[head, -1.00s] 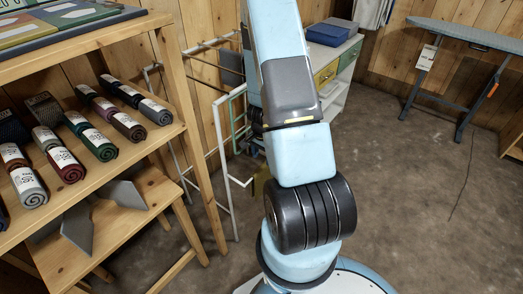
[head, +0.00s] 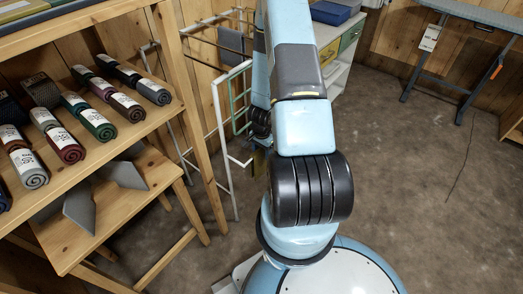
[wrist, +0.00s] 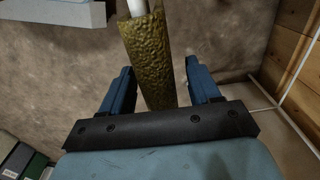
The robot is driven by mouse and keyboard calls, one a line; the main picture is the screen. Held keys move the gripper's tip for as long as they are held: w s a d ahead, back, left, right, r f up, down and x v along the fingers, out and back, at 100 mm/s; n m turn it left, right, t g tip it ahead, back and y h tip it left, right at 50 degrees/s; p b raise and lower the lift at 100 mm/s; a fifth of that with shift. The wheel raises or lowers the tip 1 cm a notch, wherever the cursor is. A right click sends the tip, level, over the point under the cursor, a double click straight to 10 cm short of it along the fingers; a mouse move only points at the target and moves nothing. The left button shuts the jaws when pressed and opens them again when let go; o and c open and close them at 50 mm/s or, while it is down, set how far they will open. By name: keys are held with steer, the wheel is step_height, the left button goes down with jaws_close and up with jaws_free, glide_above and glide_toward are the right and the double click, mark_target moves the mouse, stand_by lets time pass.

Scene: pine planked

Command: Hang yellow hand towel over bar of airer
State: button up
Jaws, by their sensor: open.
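The yellow hand towel (wrist: 150,60) looks olive-yellow and textured in the wrist view. It is draped over a white bar (wrist: 136,6), whose end shows at its top. My gripper (wrist: 158,72) is open, with one blue finger on each side of the towel and gaps visible beside it. Whether either finger touches it I cannot tell. In the head view, a small yellowish patch (head: 259,163) shows beside my arm, by the white airer frame (head: 218,125). My arm hides most of that area and my gripper there.
A wooden shelf (head: 150,130) with several rolled towels stands at the left. A grey cloth (head: 232,46) hangs on the rack behind. The floor (head: 420,190) at the right is open.

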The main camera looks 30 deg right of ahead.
steer(key=c, duration=1)
steer(key=o, duration=0.5)
steer(key=shift+c, duration=1.4)
step_height(320, 180, up, 20)
steer(key=shift+f, duration=0.2)
steer(key=shift+s+a, duration=0.1)
